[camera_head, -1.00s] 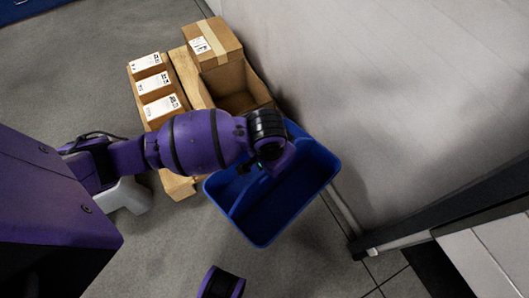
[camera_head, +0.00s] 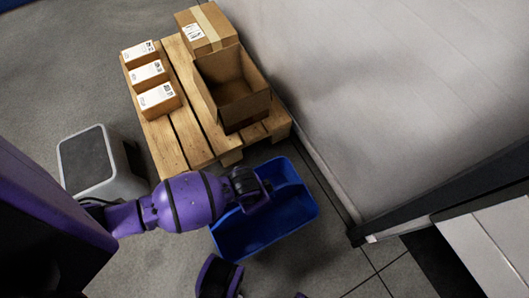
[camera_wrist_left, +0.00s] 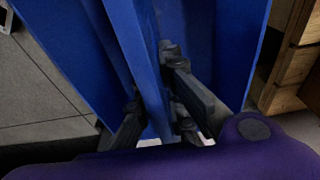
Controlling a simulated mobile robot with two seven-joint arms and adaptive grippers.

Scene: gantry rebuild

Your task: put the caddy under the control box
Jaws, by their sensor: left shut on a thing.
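The blue caddy (camera_head: 285,215), an open tray with a central divider, is in the lower middle of the head view, in front of the pallet. My left gripper (camera_head: 258,192) is shut on the caddy's divider. In the left wrist view the two dark fingers (camera_wrist_left: 158,112) sit on either side of the blue divider (camera_wrist_left: 135,45). My arm hides part of the caddy's left side. Whether the caddy touches the floor is unclear. I cannot pick out a control box. My right gripper is not in view; a purple part of mine shows at the bottom edge.
A wooden pallet (camera_head: 205,145) carries an open carton (camera_head: 235,90), a closed carton (camera_head: 207,28) and several small boxes (camera_head: 158,98). A grey step stool (camera_head: 88,158) stands left. A pale wall panel (camera_head: 390,90) with a dark edge bounds the right. Tiled floor below right is clear.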

